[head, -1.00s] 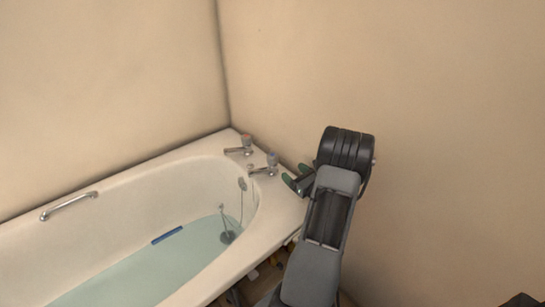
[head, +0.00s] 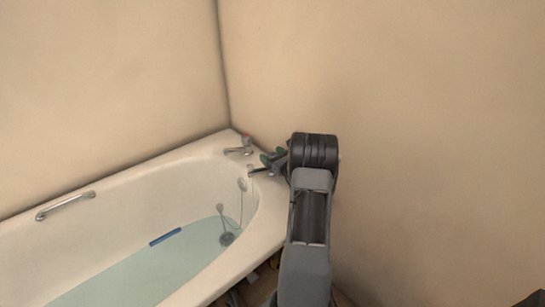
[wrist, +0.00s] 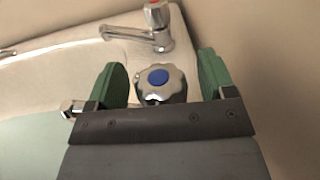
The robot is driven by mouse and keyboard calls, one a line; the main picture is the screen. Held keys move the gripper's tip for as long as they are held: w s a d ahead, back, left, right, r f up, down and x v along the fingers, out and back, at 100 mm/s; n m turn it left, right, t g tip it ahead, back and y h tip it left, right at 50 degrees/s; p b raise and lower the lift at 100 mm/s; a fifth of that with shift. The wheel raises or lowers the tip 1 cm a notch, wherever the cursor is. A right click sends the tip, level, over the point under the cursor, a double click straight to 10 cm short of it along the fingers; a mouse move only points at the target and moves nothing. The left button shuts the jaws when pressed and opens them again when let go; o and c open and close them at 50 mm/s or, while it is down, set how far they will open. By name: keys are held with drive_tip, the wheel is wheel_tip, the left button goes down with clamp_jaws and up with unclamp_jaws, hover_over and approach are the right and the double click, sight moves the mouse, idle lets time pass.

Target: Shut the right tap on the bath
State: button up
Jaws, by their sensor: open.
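The right tap (wrist: 160,84) has a chrome lobed handle with a blue disc on top. In the wrist view it stands between the two green fingertips of my open gripper (wrist: 165,82), with a gap on each side. Its spout end (wrist: 70,108) shows left of the left finger. In the head view my gripper (head: 273,157) is over the right tap and hides its handle; the spout (head: 257,170) shows. The other tap (wrist: 157,30), with a red disc, stands farther back on the same bath end (head: 270,215).
The bath holds water (head: 140,265), with a blue object (head: 165,237) at its surface. A grab rail (head: 65,205) is on the far rim. Beige walls stand close behind and to the right of the taps. The left tap (head: 240,148) is close beside my gripper.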

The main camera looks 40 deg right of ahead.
drive_tip(key=c, duration=0.9)
drive_tip(key=m+h+b, duration=0.2)
drive_tip(key=h, duration=0.1)
drive_tip(key=shift+w+a+f+g+h, duration=0.1)
drive_tip(key=shift+g+h, duration=0.2)
drive_tip(key=shift+m+g+h+b, duration=0.5)
drive_tip(key=shift+m+h+b, duration=0.25)
drive_tip(key=shift+m+h, duration=0.6)
drive_tip(key=o, duration=0.9)
drive_tip(key=p+v, duration=0.2)
drive_tip(key=v, duration=1.1)
drive_tip(key=shift+s+a+p, duration=0.2)
drive_tip(key=shift+s+p, duration=0.1)
drive_tip(key=shift+s, duration=0.05)
